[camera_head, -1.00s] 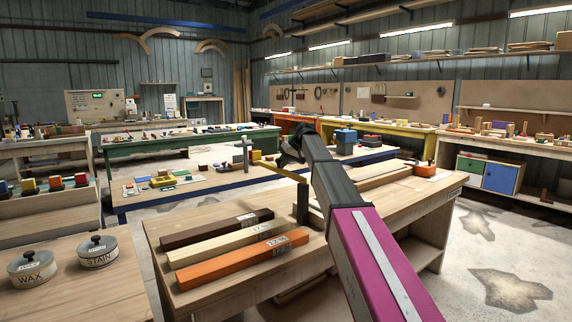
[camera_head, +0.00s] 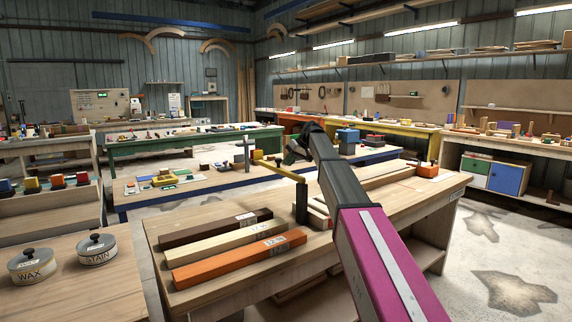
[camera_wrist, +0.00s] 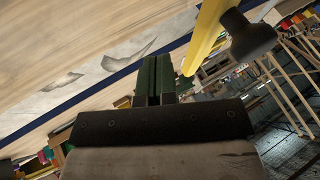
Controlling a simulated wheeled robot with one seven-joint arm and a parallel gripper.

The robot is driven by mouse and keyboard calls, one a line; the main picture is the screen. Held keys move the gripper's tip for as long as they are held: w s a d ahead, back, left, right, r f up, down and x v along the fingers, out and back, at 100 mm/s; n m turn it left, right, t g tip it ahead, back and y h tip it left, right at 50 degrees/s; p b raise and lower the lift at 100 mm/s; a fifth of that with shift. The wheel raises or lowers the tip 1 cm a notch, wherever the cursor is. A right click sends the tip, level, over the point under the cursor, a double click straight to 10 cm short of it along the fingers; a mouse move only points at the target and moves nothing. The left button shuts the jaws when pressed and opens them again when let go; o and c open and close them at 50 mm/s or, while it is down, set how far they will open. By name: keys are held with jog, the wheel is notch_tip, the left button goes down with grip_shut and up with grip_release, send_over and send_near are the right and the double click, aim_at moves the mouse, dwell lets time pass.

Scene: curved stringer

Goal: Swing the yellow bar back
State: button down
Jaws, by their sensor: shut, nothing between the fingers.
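The yellow bar (camera_head: 279,171) is a slim bar reaching out to the left from the top of a dark upright post (camera_head: 301,203) on the near wooden bench. In the wrist view the yellow bar (camera_wrist: 207,36) slants down beside the right side of my fingers, with a dark round knob (camera_wrist: 252,36) next to it. My gripper (camera_wrist: 158,62) has its two green fingers together, with nothing between them. In the head view my dark wrist (camera_head: 297,149) is just above and behind the bar; the fingertips are hard to make out. I cannot tell whether they touch the bar.
Dark brown (camera_head: 216,229), pale (camera_head: 228,244) and orange (camera_head: 238,260) wood pieces lie on the near bench's front left. A grey upright cross-shaped piece (camera_head: 246,155) stands beyond the bar. WAX (camera_head: 32,266) and STAIN (camera_head: 97,249) tins stand on the left bench.

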jog(key=v, duration=0.9)
jog(key=shift+w+d+r, duration=0.2)
jog(key=shift+r, duration=0.05)
